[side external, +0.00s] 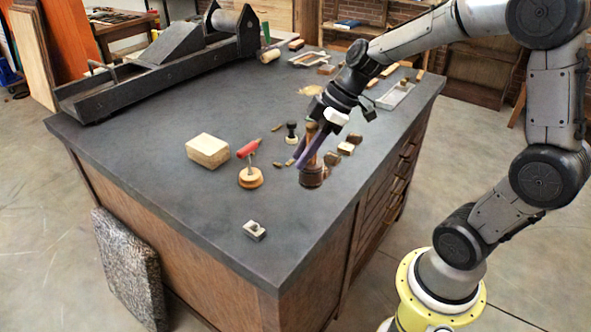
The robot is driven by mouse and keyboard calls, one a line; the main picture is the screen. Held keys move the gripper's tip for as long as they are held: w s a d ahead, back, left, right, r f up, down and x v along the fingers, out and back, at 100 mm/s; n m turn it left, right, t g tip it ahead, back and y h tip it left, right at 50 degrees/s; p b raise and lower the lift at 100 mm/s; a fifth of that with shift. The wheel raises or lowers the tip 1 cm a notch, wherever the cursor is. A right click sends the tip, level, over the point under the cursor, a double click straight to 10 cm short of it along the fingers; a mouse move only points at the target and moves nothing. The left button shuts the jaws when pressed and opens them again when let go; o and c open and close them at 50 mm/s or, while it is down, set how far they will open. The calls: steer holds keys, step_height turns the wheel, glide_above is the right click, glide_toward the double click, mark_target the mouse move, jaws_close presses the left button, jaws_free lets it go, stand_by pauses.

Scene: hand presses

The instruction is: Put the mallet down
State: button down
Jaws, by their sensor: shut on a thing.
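The mallet (312,174) has a dark brown, rounded head at the bottom and a lighter wooden handle pointing up. It stands close to upright near the right front edge of the dark worktop (185,150). My gripper (306,148) comes down from the upper right, and its purple fingers are shut on the mallet's handle. The head looks at or just above the worktop; I cannot tell whether it touches. The fingers hide part of the handle.
The front worktop is mostly clear.

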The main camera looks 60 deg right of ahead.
steer(key=shift+w+f, duration=0.35)
steer(key=shift+f, duration=0.55)
steer(key=shift+w+f, duration=0.35)
steer(key=shift+f, duration=0.6)
steer(key=shift+w+f, duration=0.35)
steer(key=shift+f, duration=0.55)
steer(key=c, duration=0.6)
jaws_free()
steer(key=shift+f, duration=0.15)
